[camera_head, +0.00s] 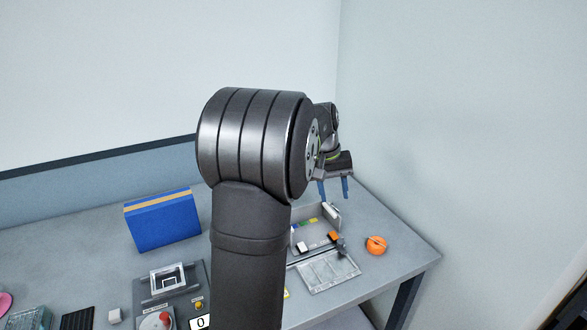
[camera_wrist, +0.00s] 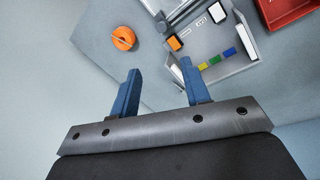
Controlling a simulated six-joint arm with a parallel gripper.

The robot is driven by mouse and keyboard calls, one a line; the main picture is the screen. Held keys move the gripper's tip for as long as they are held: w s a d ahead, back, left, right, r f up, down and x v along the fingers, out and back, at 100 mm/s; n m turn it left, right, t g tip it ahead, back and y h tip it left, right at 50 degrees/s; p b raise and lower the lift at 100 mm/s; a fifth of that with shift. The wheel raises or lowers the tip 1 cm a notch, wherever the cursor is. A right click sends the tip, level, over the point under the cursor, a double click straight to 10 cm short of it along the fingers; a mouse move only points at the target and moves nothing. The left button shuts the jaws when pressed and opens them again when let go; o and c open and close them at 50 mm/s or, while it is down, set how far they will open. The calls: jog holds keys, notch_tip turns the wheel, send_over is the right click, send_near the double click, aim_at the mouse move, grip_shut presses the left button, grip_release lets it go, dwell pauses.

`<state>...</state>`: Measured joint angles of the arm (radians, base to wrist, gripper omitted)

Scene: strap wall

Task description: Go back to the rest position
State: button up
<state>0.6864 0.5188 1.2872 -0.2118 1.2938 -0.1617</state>
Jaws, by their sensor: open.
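My gripper (camera_head: 333,189) is raised above the right part of the table, past my arm's big dark joint. Its two blue fingers point down and stand apart. In the wrist view my gripper (camera_wrist: 160,95) is open, with nothing between the fingers. The right finger overlaps the edge of a grey tray in that view, but the fingers look to be above it.
The grey tray (camera_head: 309,236) holds small coloured blocks. An orange round object (camera_head: 376,245) lies near the table's right edge. A blue box (camera_head: 162,221) stands at the left. A device with a red button (camera_head: 165,320) is in front. The table (camera_head: 400,255) is clear at far right.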

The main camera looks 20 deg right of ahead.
aim_at(340, 241)
jog(key=shift+f, duration=0.1)
jog(key=x, duration=1.7)
jog(key=shift+s+f, duration=0.1)
jog(key=shift+f, duration=0.05)
jog(key=shift+a, duration=0.35)
jog(key=shift+o, duration=0.3)
